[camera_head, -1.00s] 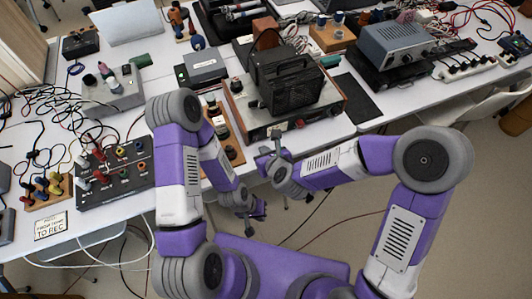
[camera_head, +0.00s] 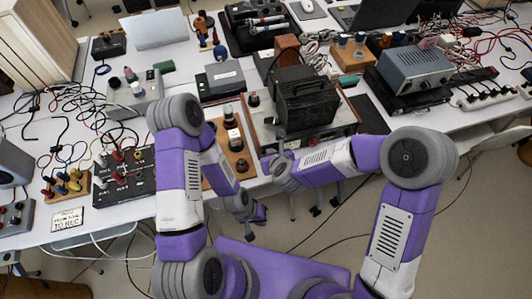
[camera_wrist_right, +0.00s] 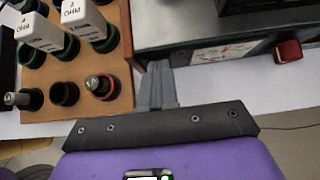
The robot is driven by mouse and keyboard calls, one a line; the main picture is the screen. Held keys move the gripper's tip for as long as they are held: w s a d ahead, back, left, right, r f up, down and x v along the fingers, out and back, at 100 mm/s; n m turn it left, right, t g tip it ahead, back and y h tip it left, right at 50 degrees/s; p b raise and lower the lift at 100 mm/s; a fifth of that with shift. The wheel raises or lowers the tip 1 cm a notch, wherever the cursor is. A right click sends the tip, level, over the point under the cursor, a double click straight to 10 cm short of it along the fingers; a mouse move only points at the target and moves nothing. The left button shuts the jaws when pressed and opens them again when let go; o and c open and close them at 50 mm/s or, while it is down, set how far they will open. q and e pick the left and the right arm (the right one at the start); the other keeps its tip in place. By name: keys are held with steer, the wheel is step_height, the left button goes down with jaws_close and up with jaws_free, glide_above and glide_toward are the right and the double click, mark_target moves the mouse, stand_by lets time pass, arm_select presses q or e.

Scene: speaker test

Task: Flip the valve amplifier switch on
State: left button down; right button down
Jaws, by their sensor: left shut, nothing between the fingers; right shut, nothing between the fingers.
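The valve amplifier (camera_head: 305,103) is a black caged box on a low grey chassis, near the front edge of the bench. I cannot make out the switch. My left gripper (camera_head: 260,214) is shut and empty, low in front of the bench.
A wooden board (camera_head: 233,160) with dark sockets and white parts stands left of the amplifier; it also shows in the right wrist view (camera_wrist_right: 85,98). A grey metal unit (camera_head: 415,68) stands to the right. Cables cover the bench's left side. The floor in front is open.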

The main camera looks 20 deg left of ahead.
steer(key=shift+a+b, duration=0.15)
steer(key=shift+b, duration=0.2)
arm_select(q)
steer(key=shift+a+r, duration=0.1)
arm_select(e)
steer(key=shift+d, duration=0.2)
steer(key=shift+r, duration=0.1)
arm_select(q)
steer(key=shift+r+p, duration=0.4)
arm_select(e)
steer(key=shift+r, duration=0.75)
